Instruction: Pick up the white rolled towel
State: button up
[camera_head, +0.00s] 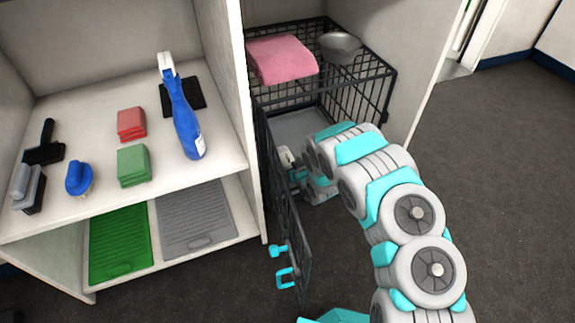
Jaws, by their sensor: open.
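I cannot make out the white rolled towel for certain. A small pale shape (286,156) shows through the bars of the cage door, beside the end of my arm. I cannot tell whether it is the towel or part of my gripper. My gripper (299,174) is low at the front of the wire cage (375,85), partly hidden by the door bars and my own arm links. Its jaws are open, but the fingertips are not clear. The cage floor (297,124) shows grey behind my arm.
The cage door (290,222) stands swung open, with teal latch parts (284,277). A pink folded towel (281,58) and a metal bowl (339,45) are at the cage top. The left shelf holds a blue spray bottle (184,118), folded cloths (133,165) and brushes. Floor at right is clear.

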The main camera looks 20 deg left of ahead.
jog(key=shift+w+a+f, duration=0.25)
jog(key=shift+w, duration=0.05)
jog(key=c, duration=1.3)
jog(key=shift+r, duration=0.1)
